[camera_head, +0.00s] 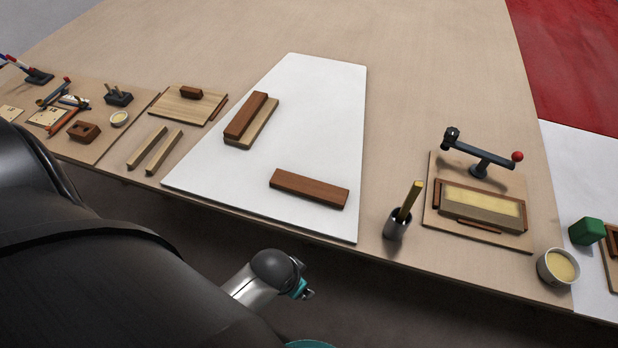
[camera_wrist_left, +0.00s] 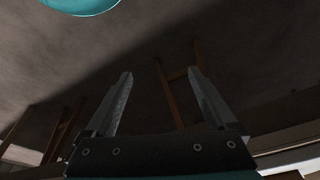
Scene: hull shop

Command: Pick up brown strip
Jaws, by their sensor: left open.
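A brown strip (camera_head: 309,188) lies flat on the white sheet (camera_head: 315,90), near its front edge. A second brown strip (camera_head: 246,116) lies farther back and left on the sheet, on top of a tan strip (camera_head: 262,128). Which one the task names I cannot tell. My left gripper (camera_wrist_left: 161,71) is open and empty in the left wrist view, its two fingers apart over a dark background. No strip shows in that view. My right gripper is not seen.
Right of the sheet stand a dark cup (camera_head: 398,226) with a yellow stick, a lever clamp board (camera_head: 432,217) and a bowl (camera_head: 558,267). Left are two loose tan sticks (camera_head: 155,149), a wooden board (camera_head: 173,107) and small tools. The table behind is clear.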

